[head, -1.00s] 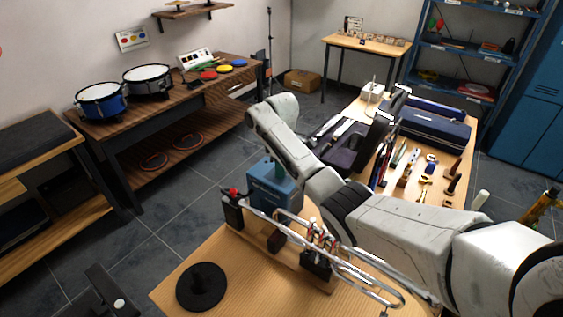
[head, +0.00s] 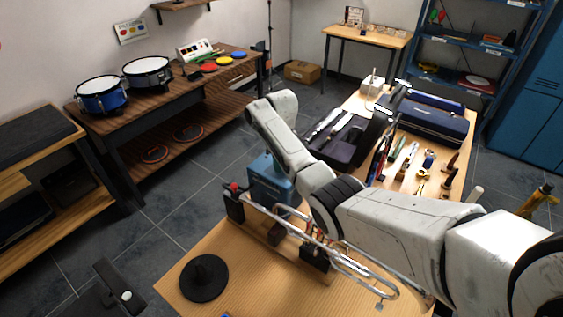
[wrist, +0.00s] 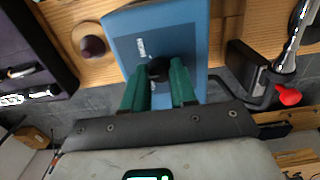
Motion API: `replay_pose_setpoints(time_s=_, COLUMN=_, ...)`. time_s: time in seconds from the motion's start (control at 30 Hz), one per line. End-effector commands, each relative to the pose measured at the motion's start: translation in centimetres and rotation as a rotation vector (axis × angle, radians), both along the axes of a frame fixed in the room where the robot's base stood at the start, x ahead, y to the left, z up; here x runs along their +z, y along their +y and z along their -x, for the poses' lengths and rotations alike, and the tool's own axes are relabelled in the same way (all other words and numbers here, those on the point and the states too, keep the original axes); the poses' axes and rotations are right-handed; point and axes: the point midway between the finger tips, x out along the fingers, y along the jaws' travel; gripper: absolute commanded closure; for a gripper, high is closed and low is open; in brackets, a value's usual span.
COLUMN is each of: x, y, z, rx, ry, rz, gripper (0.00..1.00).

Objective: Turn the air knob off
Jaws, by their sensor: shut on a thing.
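The blue box (head: 268,180) stands on the wooden table among the trombone parts; its upper face fills the middle of the wrist view (wrist: 135,42) and bears white lettering. A dark round knob (wrist: 159,69), which I take to be the air knob, sits on that face. My gripper (wrist: 159,76) has green fingers, one on each side of the knob, and is shut on it. The fingers partly cover the knob, so its turn position cannot be read. In the head view my own arm hides the gripper and the knob.
A brass-and-silver trombone (head: 345,258) lies on black supports right beside the box. A red-tipped part (wrist: 288,95) is right of my gripper in the wrist view. A black disc base (head: 204,278) stands on the table's front left. A second table with tools (head: 420,180) is behind.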

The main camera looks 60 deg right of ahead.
Motion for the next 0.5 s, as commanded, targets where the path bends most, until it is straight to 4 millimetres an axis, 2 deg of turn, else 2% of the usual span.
replay_pose_setpoints(time_s=0.2, x=0.10, y=-0.02, z=-0.10, rx=0.001, ry=-0.003, rz=0.001, gripper=1.00)
replay_pose_setpoints(time_s=0.23, x=0.10, y=-0.02, z=-0.10, rx=0.002, ry=-0.003, rz=0.001, gripper=0.72)
replay_pose_setpoints(time_s=0.5, x=0.06, y=0.00, z=-0.06, rx=0.002, ry=-0.002, rz=0.001, gripper=0.48)
